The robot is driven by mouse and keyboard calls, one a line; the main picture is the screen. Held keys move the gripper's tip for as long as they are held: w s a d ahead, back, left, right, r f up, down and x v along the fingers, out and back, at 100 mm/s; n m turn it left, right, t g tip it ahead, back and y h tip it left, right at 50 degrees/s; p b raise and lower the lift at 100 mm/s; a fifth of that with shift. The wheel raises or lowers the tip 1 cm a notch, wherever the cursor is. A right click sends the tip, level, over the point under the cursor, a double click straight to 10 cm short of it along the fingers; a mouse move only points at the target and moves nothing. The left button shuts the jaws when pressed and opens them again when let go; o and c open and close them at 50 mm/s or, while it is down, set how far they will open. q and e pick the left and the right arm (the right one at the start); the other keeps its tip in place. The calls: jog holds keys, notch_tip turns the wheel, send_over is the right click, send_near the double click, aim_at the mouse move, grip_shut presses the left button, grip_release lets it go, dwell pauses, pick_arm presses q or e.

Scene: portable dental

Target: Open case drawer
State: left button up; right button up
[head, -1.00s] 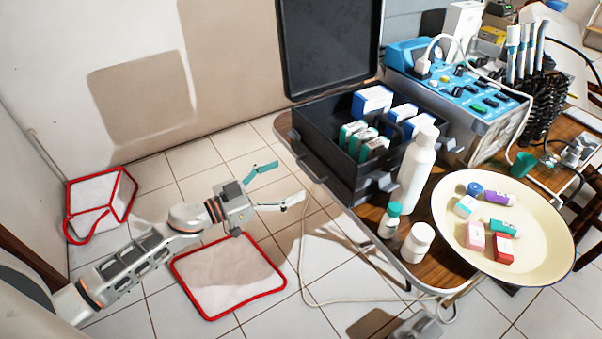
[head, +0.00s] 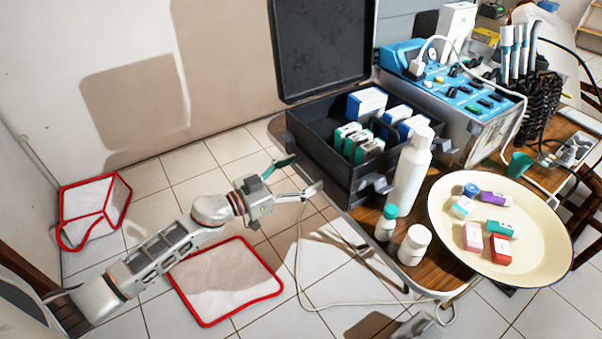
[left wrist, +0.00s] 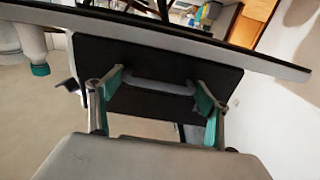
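The dark case (head: 322,172) stands on the wooden table with its lid (head: 328,45) raised. Boxes fill its top compartments. My left gripper (head: 299,175) is open beside the case's left side, fingertips close to it. In the left wrist view a dark front panel (left wrist: 178,103), apparently the drawer front, carries a pale bar handle (left wrist: 157,87). The open fingers (left wrist: 160,95) are on either side of this handle; contact is unclear. The drawer front is hidden in the head view. A grey part at the bottom edge (head: 418,328) may be my right gripper; its fingers are unclear.
A white bottle (head: 410,172), smaller bottles (head: 415,244) and a cream plate (head: 450,230) with small boxes stand right of the case. A blue-topped unit (head: 465,95) is behind. A white cable (head: 300,250) hangs by the table edge. The floor on the left holds red-edged white items (head: 225,280).

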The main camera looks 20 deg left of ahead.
pick_arm(q)
jog(key=p+v, duration=0.5)
jog(key=v, duration=1.8)
jog(key=shift+a+p, duration=0.25)
jog(key=shift+p, duration=0.1)
pick_arm(e)
jog(key=shift+s+a+r, duration=0.1)
jog(key=shift+s+r, duration=0.2)
jog(key=shift+r, duration=0.35)
jog(key=shift+s+a+r, duration=0.1)
jog(key=shift+s+r, duration=0.15)
jog(key=shift+r, duration=0.35)
pick_arm(q)
jog(key=o, duration=1.3)
jog(key=shift+c, duration=0.2)
jog(key=v, duration=1.2)
pick_arm(e)
jog(key=shift+w+r, duration=0.25)
jog(key=shift+w, duration=0.1)
